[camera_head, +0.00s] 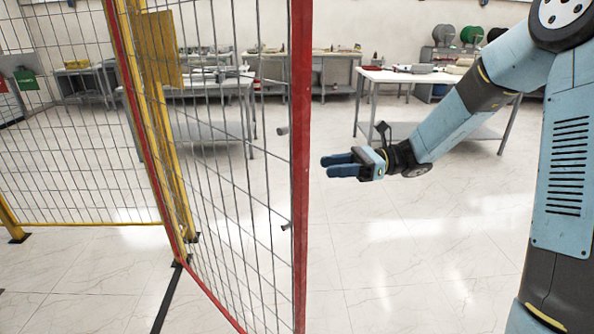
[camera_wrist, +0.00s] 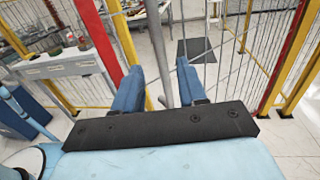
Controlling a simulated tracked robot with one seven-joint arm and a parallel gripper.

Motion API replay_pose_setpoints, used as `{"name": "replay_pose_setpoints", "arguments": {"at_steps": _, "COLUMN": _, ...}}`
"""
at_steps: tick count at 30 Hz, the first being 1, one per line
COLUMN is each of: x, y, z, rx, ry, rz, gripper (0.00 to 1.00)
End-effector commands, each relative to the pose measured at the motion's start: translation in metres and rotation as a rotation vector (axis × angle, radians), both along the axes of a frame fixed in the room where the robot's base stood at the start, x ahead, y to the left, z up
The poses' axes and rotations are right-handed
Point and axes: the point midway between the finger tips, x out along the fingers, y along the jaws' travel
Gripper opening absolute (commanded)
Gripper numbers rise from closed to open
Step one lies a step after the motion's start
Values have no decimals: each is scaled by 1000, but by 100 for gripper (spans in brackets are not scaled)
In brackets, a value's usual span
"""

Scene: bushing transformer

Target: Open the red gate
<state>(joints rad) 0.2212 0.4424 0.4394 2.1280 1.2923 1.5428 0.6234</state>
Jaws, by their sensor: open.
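The red gate (camera_head: 301,180) is a wire mesh panel in a red frame. Its near upright stands in the middle of the head view, with its other red upright farther left. Two grey stubs stick out left of the near upright. My gripper (camera_head: 327,166) is just right of this upright in the picture, with its fingers pointing left. In the wrist view my gripper (camera_wrist: 159,66) is open, and a grey upright bar (camera_wrist: 158,40) shows between the blue fingers. I cannot tell whether they touch it. A red upright (camera_wrist: 98,35) stands left of the fingers.
A yellow post (camera_head: 160,110) stands beside the gate's far upright, and a yellow-framed mesh fence (camera_head: 75,222) runs left. A white table (camera_head: 410,77) stands behind my arm. The tiled floor right of the gate is clear.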

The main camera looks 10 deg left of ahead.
Motion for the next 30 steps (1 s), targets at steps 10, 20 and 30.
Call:
{"name": "replay_pose_setpoints", "arguments": {"at_steps": 10, "x": -24, "y": 57, "z": 0, "rx": -1, "ry": 0, "rz": 3, "gripper": 41}}
{"name": "replay_pose_setpoints", "arguments": {"at_steps": 20, "x": -36, "y": 87, "z": 0, "rx": -2, "ry": -1, "rz": 0, "gripper": 41}}
{"name": "replay_pose_setpoints", "arguments": {"at_steps": 30, "x": -37, "y": 90, "z": 0, "rx": -1, "ry": -2, "rz": 1, "gripper": 41}}
